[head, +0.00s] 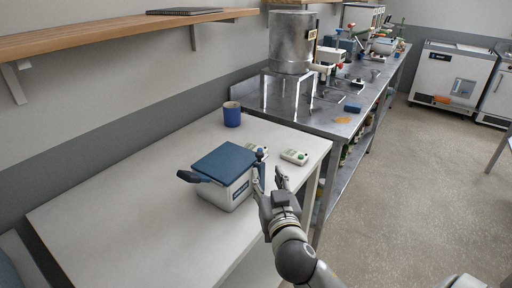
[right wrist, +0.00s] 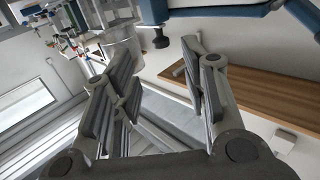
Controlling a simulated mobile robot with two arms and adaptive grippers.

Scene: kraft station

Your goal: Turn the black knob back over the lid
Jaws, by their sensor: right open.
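A white box (head: 238,195) with a blue lid (head: 225,161) stands on the white table. The lid lies over its top. A dark handle (head: 190,177) sticks out at its left side. My right gripper (head: 268,178) is just right of the box, its fingers apart with nothing between them. In the right wrist view, a small black knob (right wrist: 160,39) shows beside a blue part (right wrist: 228,12) of the box, near the open fingertips (right wrist: 160,58). I cannot tell whether it touches a finger. In the head view the gripper largely hides that side. My left gripper is out of view.
A blue cup (head: 232,116) stands behind the box. A small white-green device (head: 295,157) lies behind my right gripper. A steel bench (head: 330,118) with equipment adjoins the table at the back. A wooden shelf (head: 110,38) runs along the wall. The table's front left is clear.

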